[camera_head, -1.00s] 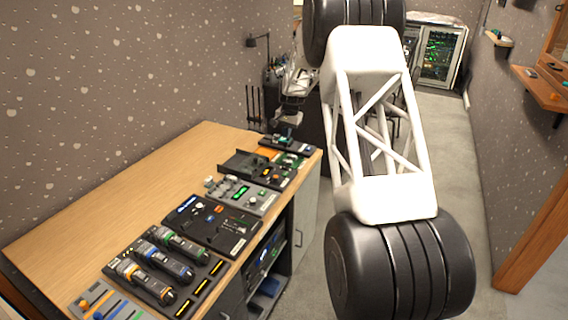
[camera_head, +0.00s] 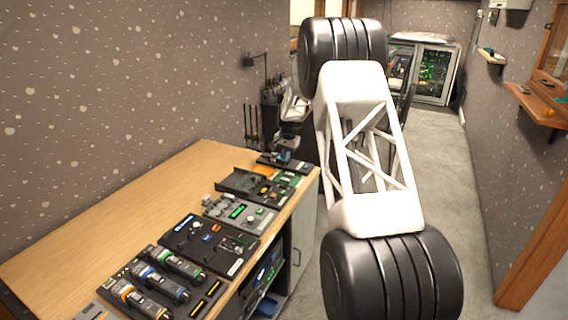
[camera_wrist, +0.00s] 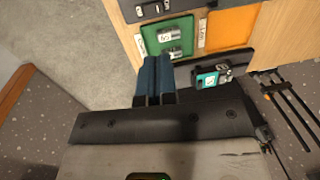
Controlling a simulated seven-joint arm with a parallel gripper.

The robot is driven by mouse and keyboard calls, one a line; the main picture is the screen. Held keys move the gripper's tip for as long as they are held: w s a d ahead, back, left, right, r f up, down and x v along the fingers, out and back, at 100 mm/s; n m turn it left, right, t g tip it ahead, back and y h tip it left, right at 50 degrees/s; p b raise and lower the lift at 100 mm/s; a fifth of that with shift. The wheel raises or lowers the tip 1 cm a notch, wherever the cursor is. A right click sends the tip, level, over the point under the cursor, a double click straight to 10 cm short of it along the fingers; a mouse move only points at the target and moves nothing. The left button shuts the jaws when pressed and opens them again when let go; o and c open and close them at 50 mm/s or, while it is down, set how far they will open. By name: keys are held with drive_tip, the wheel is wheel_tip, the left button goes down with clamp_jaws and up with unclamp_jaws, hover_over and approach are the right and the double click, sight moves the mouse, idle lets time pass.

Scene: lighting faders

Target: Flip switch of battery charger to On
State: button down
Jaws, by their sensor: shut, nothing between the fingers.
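My gripper (camera_wrist: 155,82) has two dark blue fingers closed together with nothing between them. In the head view my gripper (camera_head: 284,153) is over the far end of the workbench. In the wrist view a black unit with a teal face (camera_wrist: 211,78) lies just right of the fingertips. It may be the battery charger, but I cannot read its label or its switch position. The same black unit (camera_head: 293,166) shows at the bench's far end in the head view, partly hidden by my gripper. I cannot tell whether the fingers touch it.
A green panel (camera_wrist: 166,37) holding small cylinders and an orange panel (camera_wrist: 230,28) lie beside the unit. Grey and black control boxes (camera_head: 236,212) and a dock of handheld devices (camera_head: 165,280) line the bench's front edge. The bench top (camera_head: 120,220) behind them is clear.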

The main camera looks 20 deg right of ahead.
sight(284, 185)
drive_tip(key=f, duration=0.8)
drive_tip(key=w+a+f, duration=0.1)
drive_tip(key=f, duration=0.4)
drive_tip(key=shift+w+a+f, duration=0.1)
drive_tip(key=shift+f, duration=0.05)
drive_tip(key=shift+f, duration=0.2)
idle(0.4)
drive_tip(key=shift+s+d+r, duration=0.25)
drive_tip(key=shift+s+d, duration=0.3)
drive_tip(key=shift+r, duration=0.15)
wheel_tip(284, 185, up, 14)
drive_tip(key=s+d, duration=0.1)
idle(0.9)
